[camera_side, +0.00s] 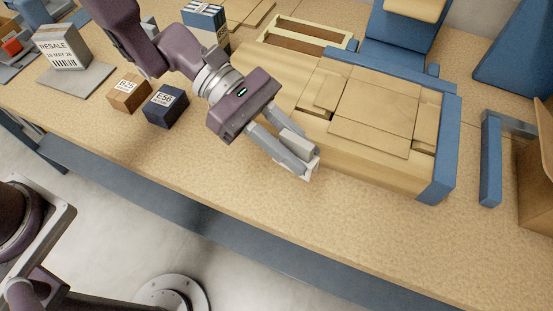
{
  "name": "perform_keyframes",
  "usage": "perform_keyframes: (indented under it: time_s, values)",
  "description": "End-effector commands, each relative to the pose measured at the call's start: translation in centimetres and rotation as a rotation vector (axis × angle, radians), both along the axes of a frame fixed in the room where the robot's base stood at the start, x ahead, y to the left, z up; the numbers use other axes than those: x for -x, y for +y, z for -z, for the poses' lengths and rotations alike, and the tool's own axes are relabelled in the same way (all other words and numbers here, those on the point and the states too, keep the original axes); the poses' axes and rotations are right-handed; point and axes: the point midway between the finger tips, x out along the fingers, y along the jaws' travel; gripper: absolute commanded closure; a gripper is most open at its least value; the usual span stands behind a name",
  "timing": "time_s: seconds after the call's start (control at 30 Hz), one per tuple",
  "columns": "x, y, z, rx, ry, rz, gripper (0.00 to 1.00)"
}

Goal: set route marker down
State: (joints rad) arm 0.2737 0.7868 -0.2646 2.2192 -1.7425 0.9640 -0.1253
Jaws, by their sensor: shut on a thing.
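My gripper (305,160) points down and to the right, in front of the wooden box's near wall. It is shut on a small pale piece, which I take to be the route marker (313,170). Only a little of the marker shows at the fingertips; the grey fingers hide the rest. I cannot tell whether its lower end touches the tabletop (345,210).
A wooden box (365,165) with loose panels and a blue end stands behind my gripper. Cubes labelled R75 (128,93) and E56 (165,106) sit left. A RESALE box (63,47) stands farther left. The front strip of tabletop is clear.

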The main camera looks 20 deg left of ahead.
Motion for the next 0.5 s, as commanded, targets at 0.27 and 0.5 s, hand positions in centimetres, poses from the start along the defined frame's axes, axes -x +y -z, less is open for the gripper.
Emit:
perform_keyframes:
  time_s: [0.27, 0.5]
  values:
    - [-1.6, 4.6, -0.1, -0.007, 0.001, -0.064, 1.0]
    - [-2.4, 13.7, -0.3, -0.005, 0.002, -0.186, 1.0]
